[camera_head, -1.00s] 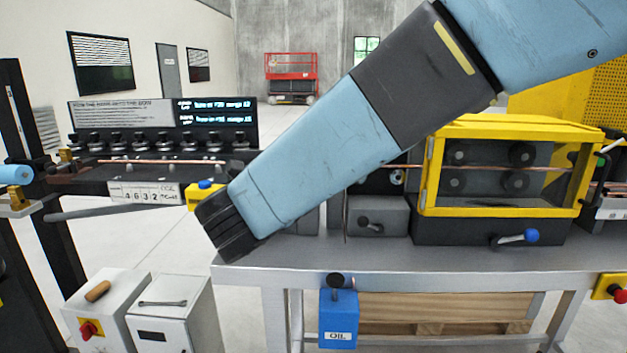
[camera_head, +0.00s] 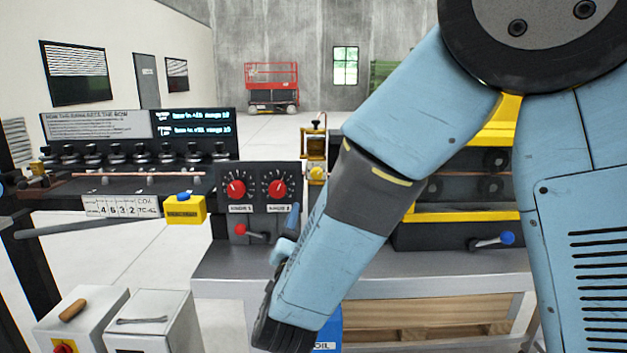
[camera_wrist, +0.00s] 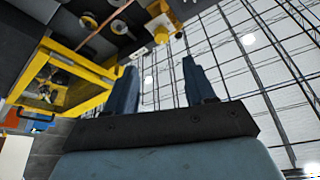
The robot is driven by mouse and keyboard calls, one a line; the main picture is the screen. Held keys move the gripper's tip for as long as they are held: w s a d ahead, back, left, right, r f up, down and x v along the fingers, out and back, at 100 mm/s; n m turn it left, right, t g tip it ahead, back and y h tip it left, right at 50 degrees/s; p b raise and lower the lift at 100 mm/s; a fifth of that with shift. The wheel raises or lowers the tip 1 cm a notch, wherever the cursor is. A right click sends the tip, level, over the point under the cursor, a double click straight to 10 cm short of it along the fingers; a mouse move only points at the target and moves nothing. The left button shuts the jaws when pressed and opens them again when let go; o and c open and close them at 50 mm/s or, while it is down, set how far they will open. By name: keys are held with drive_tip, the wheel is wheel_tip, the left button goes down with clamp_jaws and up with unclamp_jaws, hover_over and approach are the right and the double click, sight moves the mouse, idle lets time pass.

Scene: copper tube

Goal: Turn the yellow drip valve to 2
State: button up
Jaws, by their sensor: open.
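The yellow drip valve (camera_head: 317,174) is a small round yellow knob low on an upright brass and yellow fitting, just right of the red dials in the head view. What looks like the same yellow knob (camera_wrist: 161,35) shows at the top middle of the wrist view. My gripper (camera_wrist: 159,65) is open and empty, its two blue fingers pointing toward the knob but apart from it. In the head view a blue finger shows left of my arm, below the valve. The valve's scale and setting are too small to read.
A dark panel with two red dials (camera_head: 258,188) stands left of the valve, with a red-handled lever (camera_head: 252,232) below. A yellow-framed guard (camera_wrist: 62,80) with rollers shows in the wrist view. A blue-knobbed lever (camera_head: 492,240) sits at right. The metal bench (camera_head: 370,287) has bare surface in front.

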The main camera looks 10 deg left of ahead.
sight(316, 177)
drive_tip(key=shift+n+y, duration=0.4)
drive_tip(key=shift+n, duration=0.4)
drive_tip(key=x, duration=1.3)
drive_tip(key=shift+w+d, duration=0.1)
drive_tip(key=shift+w, duration=0.05)
clamp_jaws()
drive_tip(key=shift+n, duration=0.3)
